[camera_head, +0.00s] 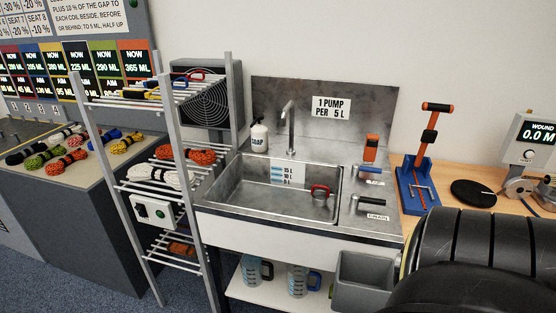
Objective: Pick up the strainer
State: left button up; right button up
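A small item with a red loop handle (320,189) and a grey round body sits in the right part of the steel sink basin (255,199), near the wall. It is the likeliest strainer, but it is too small for me to be sure. Neither gripper shows in the head view. A large black ribbed arm part, seemingly mine, fills the lower right corner, with no fingers visible.
A metal drying rack (188,105) with rope coils stands left of the sink. A tap (290,128) and soap bottle (259,136) stand behind the basin. A grey bin (365,280) hangs at the front right. A wooden bench (505,200) holds a blue tool stand (415,184).

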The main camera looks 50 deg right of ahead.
aim_at(320, 197)
jog(key=z, duration=0.45)
jog(key=i, duration=1)
jog(key=z, duration=0.85)
